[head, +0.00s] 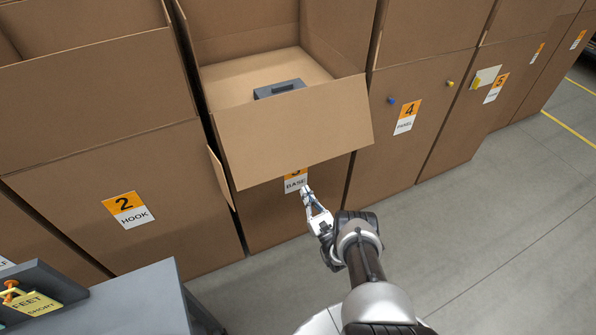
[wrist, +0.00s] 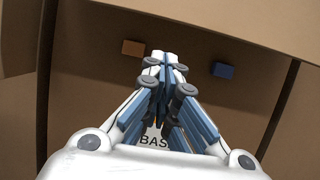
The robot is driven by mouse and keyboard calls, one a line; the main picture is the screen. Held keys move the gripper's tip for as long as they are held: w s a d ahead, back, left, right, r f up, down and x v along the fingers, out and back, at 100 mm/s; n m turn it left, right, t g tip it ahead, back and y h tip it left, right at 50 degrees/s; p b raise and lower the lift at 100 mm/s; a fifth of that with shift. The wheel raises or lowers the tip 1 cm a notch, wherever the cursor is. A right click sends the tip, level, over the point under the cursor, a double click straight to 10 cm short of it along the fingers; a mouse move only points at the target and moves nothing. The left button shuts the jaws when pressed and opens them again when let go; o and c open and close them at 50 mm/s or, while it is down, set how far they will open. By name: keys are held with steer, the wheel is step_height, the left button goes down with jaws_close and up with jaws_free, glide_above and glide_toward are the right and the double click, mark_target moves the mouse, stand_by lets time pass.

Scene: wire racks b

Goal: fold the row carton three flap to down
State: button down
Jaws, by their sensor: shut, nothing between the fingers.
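Row carton three is an open brown box (head: 285,215) with an orange and white label (head: 295,181) reading BASE, its upper part covered by the flap. Its front flap (head: 295,130) slopes outward and down from the front top edge, with its lower edge apart from the front wall. A grey item (head: 279,89) lies inside. My gripper (head: 307,192) is shut and empty, just below the flap's lower edge in front of the label. In the wrist view my gripper (wrist: 165,58) points at the front wall, with the flap (wrist: 245,20) across the top.
An orange block (wrist: 132,48) and a blue block (wrist: 223,70) sit on the front wall. Carton two (head: 100,215) stands left and carton four (head: 440,120) right. A grey table (head: 110,305) with a tray is at lower left. The floor at right is clear.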

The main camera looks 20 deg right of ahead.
steer(key=d+f+b+x, duration=0.1)
steer(key=x, duration=0.8)
steer(key=shift+s+r+m+h, duration=0.2)
steer(key=shift+s+r, duration=0.35)
steer(key=shift+s, duration=0.2)
steer(key=shift+s+r+m+h, duration=0.1)
steer(key=shift+s+r+h, duration=0.1)
steer(key=shift+s+r, duration=0.45)
steer(key=shift+s+f, duration=0.1)
